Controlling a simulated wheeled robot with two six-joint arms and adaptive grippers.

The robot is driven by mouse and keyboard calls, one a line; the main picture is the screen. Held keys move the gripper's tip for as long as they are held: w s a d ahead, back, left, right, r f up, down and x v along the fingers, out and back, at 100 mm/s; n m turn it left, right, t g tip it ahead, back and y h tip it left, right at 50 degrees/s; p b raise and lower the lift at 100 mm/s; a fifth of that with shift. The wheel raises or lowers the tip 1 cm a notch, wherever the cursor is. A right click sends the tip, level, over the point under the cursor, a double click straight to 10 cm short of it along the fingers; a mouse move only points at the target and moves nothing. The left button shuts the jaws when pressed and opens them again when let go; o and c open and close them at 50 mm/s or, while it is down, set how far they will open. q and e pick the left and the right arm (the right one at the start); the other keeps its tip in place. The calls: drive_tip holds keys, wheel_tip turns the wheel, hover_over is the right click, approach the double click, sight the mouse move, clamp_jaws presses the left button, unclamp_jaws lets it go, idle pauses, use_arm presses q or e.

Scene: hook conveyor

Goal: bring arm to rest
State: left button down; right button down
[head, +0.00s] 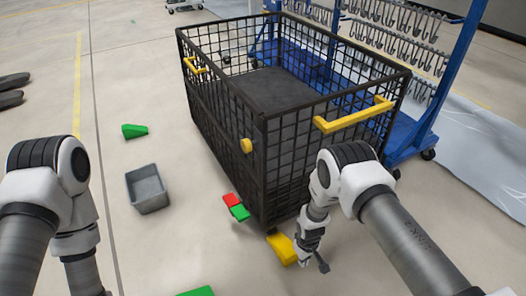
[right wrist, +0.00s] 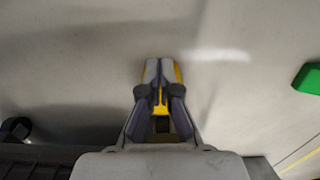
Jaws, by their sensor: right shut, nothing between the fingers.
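My right arm reaches down at the front right corner of the black mesh cart (head: 262,160). My right gripper (head: 312,262) is low, just right of a yellow piece (head: 281,247) on the floor. In the right wrist view the gripper (right wrist: 160,75) has its fingers together with nothing between them. The yellow piece (right wrist: 177,74) shows behind the fingertips there, mostly hidden by them; I cannot tell whether they touch. My left arm hangs down at the left of the head view, and its gripper is out of frame.
A grey bin (head: 147,189) and a green wedge (head: 134,131) are on the floor at left. Another green piece (head: 196,291) is at the bottom edge. A blue hook rack (head: 440,75) stands behind the cart.

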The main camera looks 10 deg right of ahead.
drive_tip(key=s+d+r+m+p, duration=0.1)
drive_tip(key=s+r, duration=0.4)
drive_tip(key=s, duration=0.4)
drive_tip(key=s+d+r+m+g, duration=0.15)
drive_tip(key=s+r, duration=0.25)
drive_tip(key=s, duration=0.5)
drive_tip(key=s+d+r+m+t+p, duration=0.1)
drive_tip(key=s+r, duration=0.4)
drive_tip(key=s, duration=0.4)
wheel_tip(320, 180, up, 38)
drive_tip(key=w+p, duration=0.2)
drive_tip(key=p, duration=3.6)
drive_tip(key=shift+d+m, duration=0.25)
drive_tip(key=shift+m, duration=0.2)
